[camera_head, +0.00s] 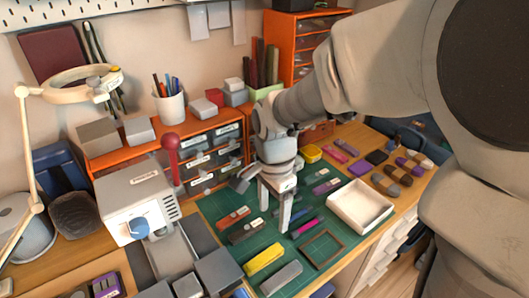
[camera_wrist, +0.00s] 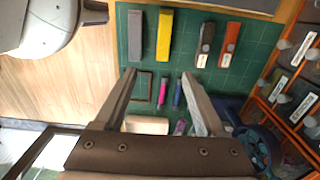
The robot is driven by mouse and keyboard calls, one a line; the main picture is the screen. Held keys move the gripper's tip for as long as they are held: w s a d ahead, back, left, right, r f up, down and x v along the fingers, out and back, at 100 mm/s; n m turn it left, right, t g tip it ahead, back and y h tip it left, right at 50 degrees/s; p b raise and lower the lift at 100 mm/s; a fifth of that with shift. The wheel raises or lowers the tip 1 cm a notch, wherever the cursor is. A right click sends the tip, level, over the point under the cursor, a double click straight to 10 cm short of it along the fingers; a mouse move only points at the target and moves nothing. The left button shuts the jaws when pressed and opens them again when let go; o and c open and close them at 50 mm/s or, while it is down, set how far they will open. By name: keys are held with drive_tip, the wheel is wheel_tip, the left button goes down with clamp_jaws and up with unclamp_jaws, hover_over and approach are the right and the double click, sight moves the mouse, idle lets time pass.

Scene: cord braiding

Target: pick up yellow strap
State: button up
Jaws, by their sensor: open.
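A long yellow strap (camera_head: 264,260) lies flat on the green cutting mat (camera_head: 225,204) at its front left part. In the wrist view the yellow strap (camera_wrist: 164,35) lies beyond the fingertips, upper middle, between a grey bar and a dark tool. My gripper (camera_head: 274,213) is open and empty, pointing down above the mat, behind the yellow strap in the head view. Nothing hides the strap.
A grey bar (camera_head: 281,279) lies close beside the strap. An orange tool (camera_head: 234,217), a dark tool (camera_head: 247,231), a magenta marker (camera_head: 305,227) and a small square frame (camera_head: 322,249) lie on the mat. A white tray (camera_head: 341,222) stands right; a grey machine (camera_head: 139,204) stands left.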

drive_tip(key=b, duration=0.3)
hover_over(273, 252)
drive_tip(key=s, duration=0.1)
drive_tip(key=f, duration=1.1)
drive_tip(key=shift+a+f, duration=0.2)
drive_tip(key=shift+f, duration=0.15)
drive_tip(key=shift+w+d+f+b, duration=0.15)
drive_tip(key=shift+f+b, duration=0.25)
drive_tip(key=shift+f, duration=0.5)
drive_tip(key=shift+w+f+b, duration=0.2)
drive_tip(key=shift+f+b, duration=0.2)
drive_tip(key=shift+f, duration=0.5)
drive_tip(key=shift+w+d+f+b, duration=0.15)
drive_tip(key=shift+f+b, duration=0.25)
drive_tip(key=shift+f, duration=0.5)
drive_tip(key=shift+w+a, duration=0.1)
clamp_jaws()
